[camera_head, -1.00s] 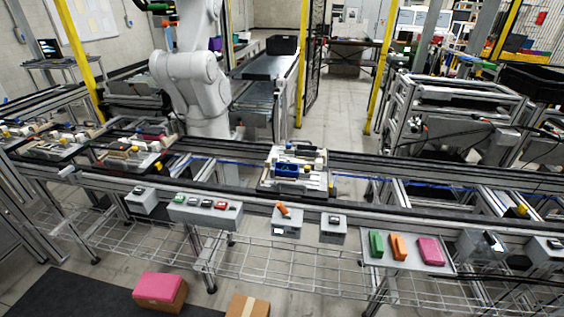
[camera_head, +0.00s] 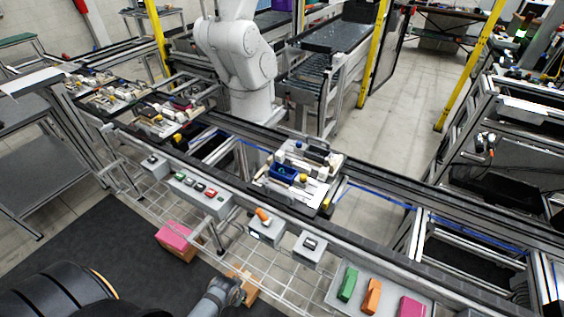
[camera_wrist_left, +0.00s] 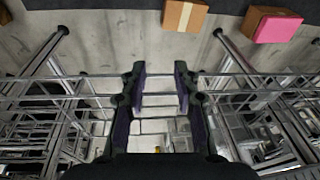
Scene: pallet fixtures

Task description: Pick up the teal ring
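I cannot make out a teal ring in either view. My left gripper (camera_wrist_left: 158,76) shows in the left wrist view with its two dark fingers apart and nothing between them. Beyond the fingers are the wire rack and the floor. A grey arm link of mine comes in at the bottom of the head view, by the brown box; no fingers can be made out there. My right gripper is not in view.
A conveyor carries a pallet fixture (camera_head: 320,192) with a blue part (camera_head: 283,174). A pink box (camera_head: 174,236) and brown box (camera_head: 246,287) stand low, near the wire rack.

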